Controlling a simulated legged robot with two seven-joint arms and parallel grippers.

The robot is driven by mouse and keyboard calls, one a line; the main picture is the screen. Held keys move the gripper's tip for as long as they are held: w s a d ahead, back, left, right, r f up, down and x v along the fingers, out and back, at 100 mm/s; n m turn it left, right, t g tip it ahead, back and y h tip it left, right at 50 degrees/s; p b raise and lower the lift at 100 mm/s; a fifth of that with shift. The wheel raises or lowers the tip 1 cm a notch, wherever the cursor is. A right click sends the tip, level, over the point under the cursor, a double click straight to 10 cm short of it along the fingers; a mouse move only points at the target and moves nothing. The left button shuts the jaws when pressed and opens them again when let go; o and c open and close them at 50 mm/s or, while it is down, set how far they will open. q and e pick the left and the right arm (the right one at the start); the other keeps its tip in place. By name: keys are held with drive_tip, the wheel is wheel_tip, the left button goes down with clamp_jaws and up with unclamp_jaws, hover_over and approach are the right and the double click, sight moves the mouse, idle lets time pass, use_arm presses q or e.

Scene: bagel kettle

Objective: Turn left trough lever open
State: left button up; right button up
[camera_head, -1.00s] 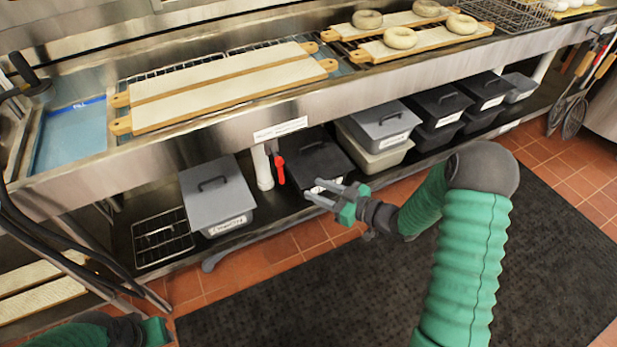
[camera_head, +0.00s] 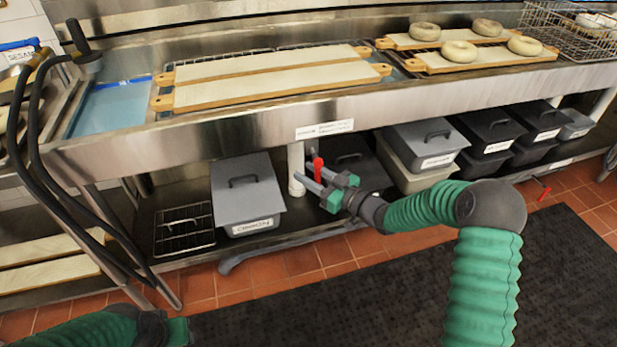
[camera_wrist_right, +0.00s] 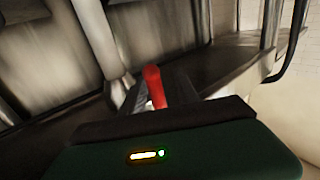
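The red trough lever (camera_head: 318,166) hangs beside a white drain pipe (camera_head: 296,165) under the left part of the steel trough. My right gripper (camera_head: 308,178) is at the lever, with its two grey fingers spread apart and pointing left toward the pipe. In the right wrist view the red lever (camera_wrist_right: 154,85) stands upright just past the gripper body, between the dark fingers; whether they touch it cannot be told. My left arm's end (camera_head: 165,328) shows at the bottom left, with its fingers not visible.
A grey lidded bin (camera_head: 245,190) stands on the lower shelf left of the pipe. Several more bins stand to the right, including a dark one (camera_head: 355,160) behind my gripper. Another red lever (camera_head: 543,190) is at far right. Black hoses (camera_head: 50,200) hang at left.

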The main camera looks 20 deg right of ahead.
drive_tip(key=shift+w+a, duration=0.25)
drive_tip(key=shift+a, duration=0.05)
drive_tip(key=shift+d, duration=0.4)
drive_tip(key=shift+c, duration=0.4)
drive_tip(key=shift+d, duration=0.15)
drive_tip(key=shift+c, duration=1.1)
drive_tip(key=shift+a, duration=0.3)
clamp_jaws()
drive_tip(key=shift+d+r, duration=0.1)
drive_tip(key=shift+d, duration=0.05)
